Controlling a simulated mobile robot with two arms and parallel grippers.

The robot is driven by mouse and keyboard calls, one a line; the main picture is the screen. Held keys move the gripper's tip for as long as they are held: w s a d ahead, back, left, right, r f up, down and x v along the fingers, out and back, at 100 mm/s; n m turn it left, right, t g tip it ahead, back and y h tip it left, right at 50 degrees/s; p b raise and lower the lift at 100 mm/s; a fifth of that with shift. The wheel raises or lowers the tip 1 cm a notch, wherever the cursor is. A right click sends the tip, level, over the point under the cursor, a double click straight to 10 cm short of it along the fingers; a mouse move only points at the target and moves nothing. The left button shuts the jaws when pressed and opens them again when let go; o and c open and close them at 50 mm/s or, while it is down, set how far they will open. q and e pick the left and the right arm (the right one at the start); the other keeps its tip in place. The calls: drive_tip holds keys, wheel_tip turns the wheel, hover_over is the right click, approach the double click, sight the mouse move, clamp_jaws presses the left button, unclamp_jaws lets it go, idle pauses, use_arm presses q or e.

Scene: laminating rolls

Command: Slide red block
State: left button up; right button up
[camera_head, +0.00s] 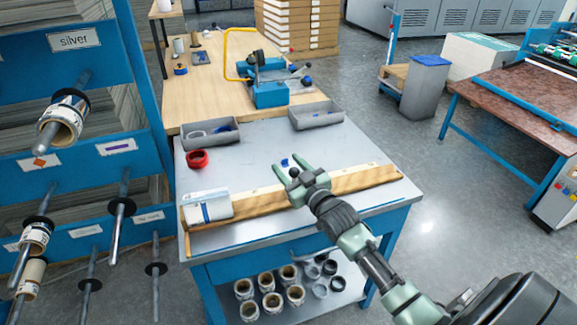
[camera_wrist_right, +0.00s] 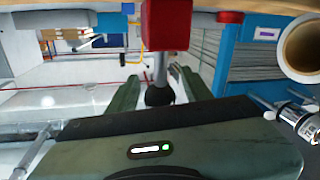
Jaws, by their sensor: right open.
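A red block (camera_wrist_right: 166,25) shows at the top middle of the right wrist view, ahead of my right gripper (camera_wrist_right: 160,78). I cannot make the block out in the head view, where the gripper may hide it. My right gripper (camera_head: 291,165) is open, its two fingers spread above the long wooden strip (camera_head: 355,181) on the grey-topped table (camera_head: 300,138). I cannot tell whether the fingers touch the block. My left gripper is not in view.
A red ring-shaped roll (camera_head: 197,159) and two grey trays (camera_head: 211,135) (camera_head: 317,115) stand on the table. A white and blue package (camera_head: 208,207) lies at the strip's left end. Blue shelving (camera_head: 95,160) with protruding rods stands at left. The tabletop behind the strip is mostly clear.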

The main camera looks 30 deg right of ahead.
clamp_jaws()
idle(1.4)
